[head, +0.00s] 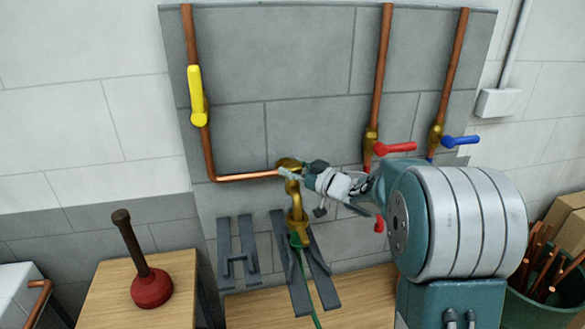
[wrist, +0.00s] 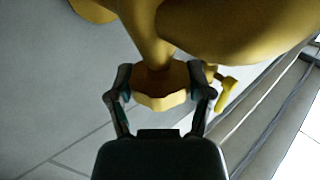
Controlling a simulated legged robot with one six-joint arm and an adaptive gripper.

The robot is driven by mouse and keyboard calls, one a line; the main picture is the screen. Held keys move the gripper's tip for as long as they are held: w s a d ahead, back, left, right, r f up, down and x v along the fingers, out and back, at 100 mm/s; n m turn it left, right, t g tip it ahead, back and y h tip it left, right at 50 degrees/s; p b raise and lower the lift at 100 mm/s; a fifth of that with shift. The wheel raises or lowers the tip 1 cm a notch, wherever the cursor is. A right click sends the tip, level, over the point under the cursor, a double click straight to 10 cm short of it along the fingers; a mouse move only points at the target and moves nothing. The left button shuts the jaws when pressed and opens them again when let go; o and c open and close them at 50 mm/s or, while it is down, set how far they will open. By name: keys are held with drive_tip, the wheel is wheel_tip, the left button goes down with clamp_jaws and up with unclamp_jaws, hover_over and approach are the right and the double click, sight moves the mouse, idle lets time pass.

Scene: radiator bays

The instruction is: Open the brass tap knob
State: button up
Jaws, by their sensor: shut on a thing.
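The brass tap (head: 297,212) hangs at the end of the horizontal copper pipe on the grey wall panel, with a green hose below its spout. In the wrist view its faceted brass knob (wrist: 160,90) sits between the two fingers of my gripper (wrist: 163,76), one finger against each side. My gripper (head: 288,173) also shows in the head view, reaching in from the right to the top of the tap. It is shut on the knob. Part of the knob is hidden by the fingers in the head view.
A yellow lever valve (head: 197,95) is on the left pipe. Red (head: 395,148) and blue (head: 460,141) lever valves are on the right pipes. A plunger (head: 150,285) stands on a wooden top at left. Grey brackets (head: 238,252) are below the tap.

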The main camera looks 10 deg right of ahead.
drive_tip(key=shift+r+y, duration=0.1)
drive_tip(key=shift+y, duration=0.2)
drive_tip(key=o, duration=1.1)
drive_tip(key=shift+o, duration=0.2)
drive_tip(key=v, duration=1.1)
drive_tip(key=shift+s+d, duration=0.25)
drive_tip(key=shift+d, duration=0.1)
drive_tip(key=shift+r, duration=0.1)
